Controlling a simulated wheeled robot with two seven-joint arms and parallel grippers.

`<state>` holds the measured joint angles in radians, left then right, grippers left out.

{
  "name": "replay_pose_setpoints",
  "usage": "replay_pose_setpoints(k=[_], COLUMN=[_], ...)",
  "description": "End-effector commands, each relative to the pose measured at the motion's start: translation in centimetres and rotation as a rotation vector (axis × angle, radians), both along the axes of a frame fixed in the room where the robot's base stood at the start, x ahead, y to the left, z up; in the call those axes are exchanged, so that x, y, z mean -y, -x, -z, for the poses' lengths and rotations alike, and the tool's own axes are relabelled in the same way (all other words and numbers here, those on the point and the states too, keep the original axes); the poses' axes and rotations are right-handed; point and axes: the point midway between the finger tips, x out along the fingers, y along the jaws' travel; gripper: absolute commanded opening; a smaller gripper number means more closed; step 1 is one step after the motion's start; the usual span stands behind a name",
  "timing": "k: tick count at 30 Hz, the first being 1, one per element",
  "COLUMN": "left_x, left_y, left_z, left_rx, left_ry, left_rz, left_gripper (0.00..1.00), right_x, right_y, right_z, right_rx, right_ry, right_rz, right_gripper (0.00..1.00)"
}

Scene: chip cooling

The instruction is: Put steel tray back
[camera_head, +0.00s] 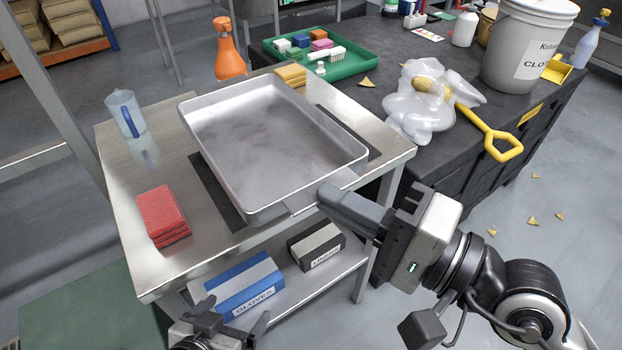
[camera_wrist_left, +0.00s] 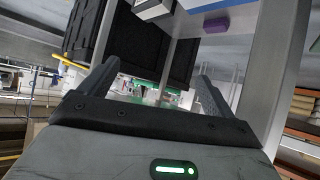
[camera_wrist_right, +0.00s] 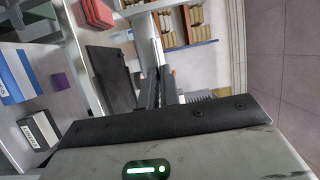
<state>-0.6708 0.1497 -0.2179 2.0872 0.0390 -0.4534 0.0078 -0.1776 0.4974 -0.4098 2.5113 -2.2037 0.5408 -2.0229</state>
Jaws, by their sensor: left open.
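The steel tray (camera_head: 265,130), a shallow empty pan, is over the dark mat (camera_head: 215,190) on the metal table. I cannot tell whether it rests on the mat or is slightly above it. My right gripper (camera_head: 326,196) is at the tray's near right rim, its fingers close together on it. In the right wrist view the right gripper (camera_wrist_right: 152,85) has its fingers nearly together, and the mat (camera_wrist_right: 110,75) shows beside them. My left gripper (camera_head: 237,312) is open and empty low at the table's front; its spread fingers show in the left wrist view (camera_wrist_left: 150,85).
Red cloths (camera_head: 162,213), a clear jug (camera_head: 125,113), an orange spray bottle (camera_head: 228,50) and yellow sponges (camera_head: 291,74) surround the tray. Glove (camera_head: 245,285) and liner (camera_head: 317,245) boxes sit on the lower shelf.

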Motion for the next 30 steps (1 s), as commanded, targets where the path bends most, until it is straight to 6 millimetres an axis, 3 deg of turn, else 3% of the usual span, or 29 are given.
replay_pose_setpoints(k=[1,6,8,12,18,26,30], left_x=[0.3,0.9,0.9,0.9,1.0,1.0,1.0], left_y=[0.1,-0.3,-0.4,-0.4,-0.4,-0.5,-0.6], left_z=[1.4,2.8,1.8,1.8,2.5,2.5,2.8], left_rx=[0.010,0.037,0.040,0.043,0.054,0.064,0.067], left_ry=[0.023,0.091,0.100,0.101,0.099,0.098,0.097], left_rz=[-0.001,-0.019,-0.021,-0.022,-0.019,-0.018,-0.017], left_gripper=[0.89,0.89,0.89,0.89,0.89,0.89,0.89], right_x=[0.1,0.1,0.3,0.5,0.7,0.8,0.8], right_y=[-0.9,-3.0,-4.4,-7.9,-10.7,-12.3,-12.6], right_z=[1.1,2.2,1.9,3.3,7.1,8.9,10.9], right_rx=[0.015,0.015,0.005,0.003,0.001,0.003,-0.002], right_ry=[-0.008,-0.008,-0.003,-0.004,-0.007,-0.005,-0.007], right_rz=[0.004,0.001,0.003,0.003,0.001,0.000,0.000], right_gripper=[0.00,0.00,0.00,0.00,0.00,0.00,0.00])
